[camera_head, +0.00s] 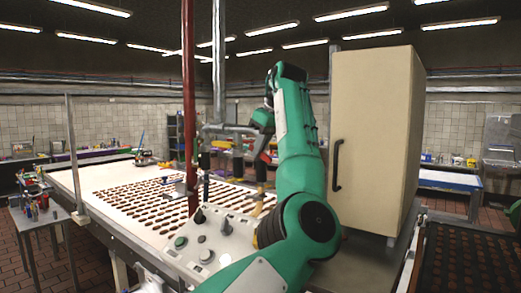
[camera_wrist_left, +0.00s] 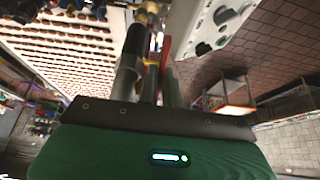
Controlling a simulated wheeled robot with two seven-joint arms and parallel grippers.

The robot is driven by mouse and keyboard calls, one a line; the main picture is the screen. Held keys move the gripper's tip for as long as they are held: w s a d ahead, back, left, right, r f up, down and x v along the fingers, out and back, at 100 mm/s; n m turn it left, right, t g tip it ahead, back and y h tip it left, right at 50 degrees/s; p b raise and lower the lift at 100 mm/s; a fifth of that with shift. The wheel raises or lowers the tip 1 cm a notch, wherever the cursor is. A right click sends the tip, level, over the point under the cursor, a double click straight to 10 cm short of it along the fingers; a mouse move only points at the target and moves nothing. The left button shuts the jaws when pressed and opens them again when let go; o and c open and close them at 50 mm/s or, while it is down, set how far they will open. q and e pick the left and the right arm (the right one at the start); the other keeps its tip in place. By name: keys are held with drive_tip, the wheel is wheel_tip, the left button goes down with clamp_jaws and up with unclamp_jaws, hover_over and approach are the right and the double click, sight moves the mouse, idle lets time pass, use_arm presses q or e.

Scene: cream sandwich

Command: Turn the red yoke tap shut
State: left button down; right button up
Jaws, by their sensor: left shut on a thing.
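The red yoke tap (camera_head: 265,157) shows as a small patch of red at my left gripper, above a brass-coloured fitting behind the control panel. My right gripper is not in view.
A control panel (camera_head: 203,244) with knobs and buttons stands close to my left arm. A red vertical pipe (camera_head: 188,95) rises left of the gripper. A tall beige cabinet (camera_head: 372,120) stands to the right. Brown biscuits in rows (camera_head: 170,201) cover the white conveyor.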

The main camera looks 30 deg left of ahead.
use_arm(q)
drive_tip(key=shift+a+r+h, duration=0.15)
drive_tip(key=shift+r+h, duration=0.15)
drive_tip(key=shift+h, duration=0.8)
drive_tip(key=shift+a+r+h, duration=0.1)
drive_tip(key=shift+r+h, duration=0.2)
drive_tip(key=shift+h, duration=1.3)
drive_tip(key=c, duration=1.9)
unclamp_jaws()
drive_tip(key=shift+a, duration=0.1)
drive_tip(key=shift+s+a, duration=0.1)
